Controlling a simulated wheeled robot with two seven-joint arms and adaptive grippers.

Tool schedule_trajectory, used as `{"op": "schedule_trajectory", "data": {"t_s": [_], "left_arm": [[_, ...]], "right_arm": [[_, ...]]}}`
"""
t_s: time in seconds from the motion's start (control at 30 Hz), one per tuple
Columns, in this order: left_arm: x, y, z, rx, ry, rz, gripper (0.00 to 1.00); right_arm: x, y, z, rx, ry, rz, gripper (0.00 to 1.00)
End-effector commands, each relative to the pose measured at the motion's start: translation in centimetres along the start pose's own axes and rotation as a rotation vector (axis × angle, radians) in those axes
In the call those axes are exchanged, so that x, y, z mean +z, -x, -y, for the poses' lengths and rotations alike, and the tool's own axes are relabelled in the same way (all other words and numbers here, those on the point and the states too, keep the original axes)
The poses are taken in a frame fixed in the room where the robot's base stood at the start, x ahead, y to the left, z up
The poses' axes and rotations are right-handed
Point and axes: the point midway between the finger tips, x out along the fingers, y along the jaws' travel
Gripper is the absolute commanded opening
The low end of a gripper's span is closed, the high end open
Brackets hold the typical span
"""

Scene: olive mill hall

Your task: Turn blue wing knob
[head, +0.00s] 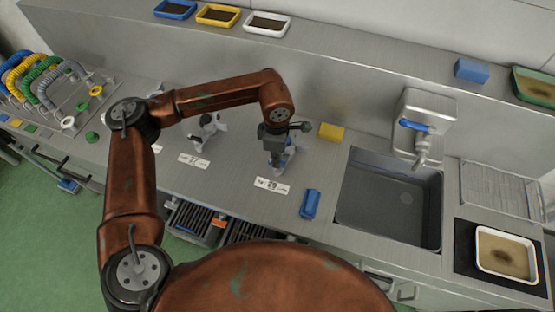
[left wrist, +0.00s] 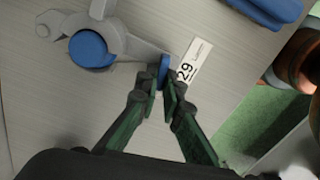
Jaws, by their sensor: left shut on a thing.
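A grey fixture with a round blue cap (left wrist: 91,50) stands on the metal counter by a label (left wrist: 193,62) reading 29. An upright blue wing (left wrist: 164,71) sits at the end of the fixture's grey arm in the left wrist view. My left gripper (left wrist: 161,80) is shut on this wing, one green-and-dark finger on each side. In the head view my left gripper (head: 277,150) reaches down over the fixture and hides most of it; some blue (head: 290,151) shows beside it. My right gripper is not in view.
A blue block (head: 310,204) and a yellow block (head: 332,132) lie near the fixture, left of the sink (head: 390,200). A similar grey fixture (head: 207,131) stands to the left. Trays sit on the back ledge (head: 340,40). Counter between the fixtures is clear.

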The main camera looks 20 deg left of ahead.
Motion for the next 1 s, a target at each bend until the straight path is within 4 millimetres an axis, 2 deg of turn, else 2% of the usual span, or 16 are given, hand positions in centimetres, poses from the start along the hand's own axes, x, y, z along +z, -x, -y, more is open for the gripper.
{"op": "schedule_trajectory", "data": {"t_s": [0.4,0.9,0.93,1.0], "left_arm": [[0.05,0.10,-0.12,0.003,-0.163,0.003,0.00],[0.05,0.18,-0.12,0.004,-0.180,0.002,0.00],[0.05,0.18,-0.12,0.004,-0.180,0.002,0.08],[0.05,0.18,-0.11,0.004,-0.180,0.002,0.13]], "right_arm": [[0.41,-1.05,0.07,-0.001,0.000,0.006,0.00],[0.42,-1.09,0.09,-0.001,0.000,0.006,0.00],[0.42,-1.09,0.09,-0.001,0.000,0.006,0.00],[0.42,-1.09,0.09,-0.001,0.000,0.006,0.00]]}}
